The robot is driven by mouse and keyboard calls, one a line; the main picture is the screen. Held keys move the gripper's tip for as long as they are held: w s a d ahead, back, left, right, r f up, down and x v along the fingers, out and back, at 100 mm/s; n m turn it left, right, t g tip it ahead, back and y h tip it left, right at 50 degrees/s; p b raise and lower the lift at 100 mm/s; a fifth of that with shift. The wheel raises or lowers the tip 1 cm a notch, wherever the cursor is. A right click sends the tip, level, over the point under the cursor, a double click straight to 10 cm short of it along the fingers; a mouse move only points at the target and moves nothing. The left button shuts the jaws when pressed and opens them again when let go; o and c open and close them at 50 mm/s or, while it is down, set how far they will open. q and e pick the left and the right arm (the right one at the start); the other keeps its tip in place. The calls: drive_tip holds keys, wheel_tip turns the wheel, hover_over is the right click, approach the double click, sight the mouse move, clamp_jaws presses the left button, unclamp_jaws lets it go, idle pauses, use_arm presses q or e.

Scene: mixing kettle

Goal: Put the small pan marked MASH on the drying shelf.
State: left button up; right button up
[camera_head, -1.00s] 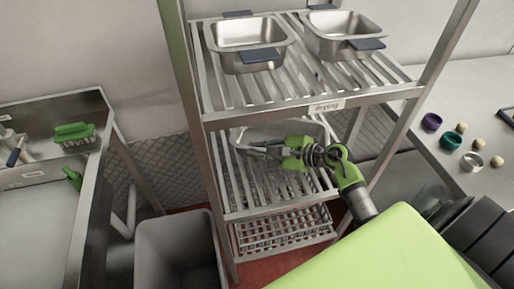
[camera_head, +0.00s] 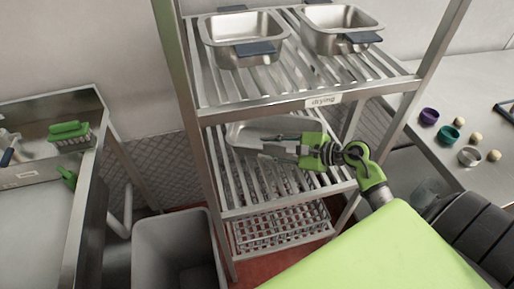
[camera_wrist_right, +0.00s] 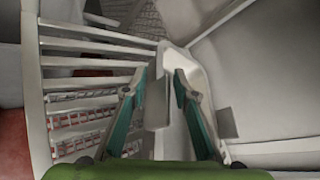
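The drying shelf is the upper slatted level of a metal rack, with a "drying" label (camera_head: 323,100) on its front edge. Two steel pans with dark blue handles, a left pan (camera_head: 220,35) and a right pan (camera_head: 318,22), stand on it. I cannot read MASH on anything. My right gripper (camera_head: 262,148) is at the level below, in front of a pale grey container (camera_head: 240,130). In the right wrist view its teal fingers (camera_wrist_right: 159,80) are apart, with the container's pale rim (camera_wrist_right: 172,62) and a grey tab (camera_wrist_right: 157,104) between or beyond them. My left gripper is not seen.
A grey bin (camera_head: 175,245) stands left of the rack, by a sink bench with a green brush (camera_head: 68,132). A counter at right holds small cups, including a purple cup (camera_head: 429,116). Rack posts and the upper shelf bound my right arm's space.

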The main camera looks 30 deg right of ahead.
drive_tip(key=b+v, duration=0.1)
drive_tip(key=v, duration=0.5)
drive_tip(key=shift+s, duration=0.2)
drive_tip(key=shift+d, duration=0.15)
